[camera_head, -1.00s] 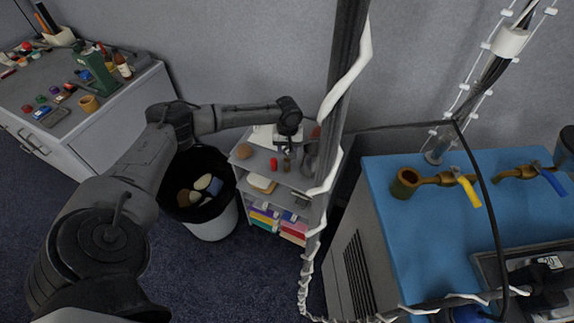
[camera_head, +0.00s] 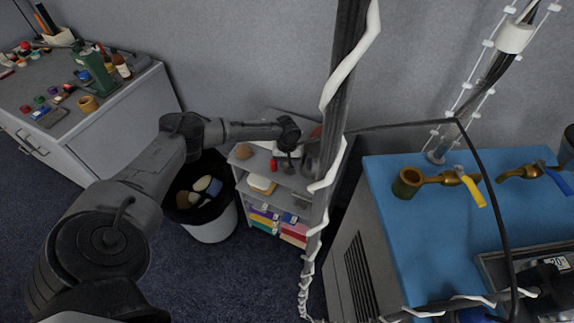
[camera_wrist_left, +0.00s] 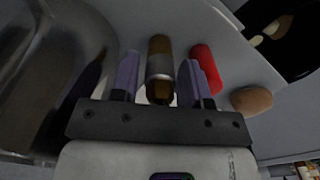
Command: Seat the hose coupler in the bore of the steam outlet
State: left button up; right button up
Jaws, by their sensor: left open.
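A brown and silver cylinder, which looks like the hose coupler (camera_wrist_left: 160,68), stands on the upper shelf between the fingers of my left gripper (camera_wrist_left: 160,82). The fingers are open, with a gap on each side of it. In the head view my left gripper (camera_head: 288,148) is over that shelf and largely hides the cylinder. On the blue top at the right, a brass valve with a yellow handle ends in a wide open cup, which looks like the steam outlet bore (camera_head: 407,183). My right gripper cannot be made out.
A red cylinder (camera_wrist_left: 206,70) and a brown rounded object (camera_wrist_left: 251,100) stand close to the left gripper. A dark post wrapped in white (camera_head: 340,100) stands between the shelf and the blue bench (camera_head: 435,225). A bin (camera_head: 210,228) stands left of the shelf.

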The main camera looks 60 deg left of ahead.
pick_arm(q)
jog(key=shift+c, duration=0.4)
grip_shut()
